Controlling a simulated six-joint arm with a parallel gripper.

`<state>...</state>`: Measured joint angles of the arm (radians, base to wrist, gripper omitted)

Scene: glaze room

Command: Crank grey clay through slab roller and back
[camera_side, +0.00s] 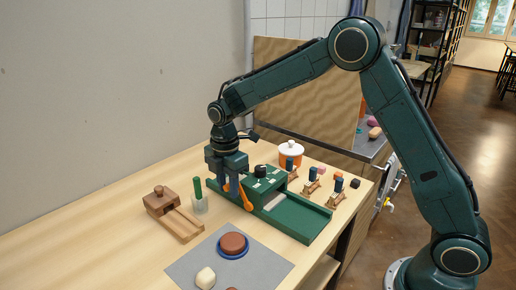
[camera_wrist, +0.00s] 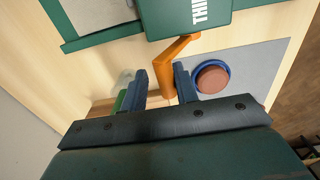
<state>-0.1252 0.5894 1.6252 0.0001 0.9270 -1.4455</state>
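The green slab roller (camera_side: 306,221) stands on the table in the side view, its long bed running to the lower right. Its housing, with white lettering, also shows in the wrist view (camera_wrist: 186,14). A pale grey clay slab (camera_side: 274,202) lies on the bed beside the housing; it seems to show at the top left of the wrist view (camera_wrist: 98,12). The orange crank (camera_side: 247,198) is on the roller's near side. My gripper (camera_wrist: 164,70) is over the crank handle, with its fingers apart on either side of it. A small gap shows at the left finger.
A brown clay disc (camera_side: 232,241) sits in a blue dish on the grey mat (camera_side: 196,262), beside a cream lump (camera_side: 205,278). A white-lidded orange pot (camera_side: 290,149) and small stamps (camera_side: 312,181) stand behind.

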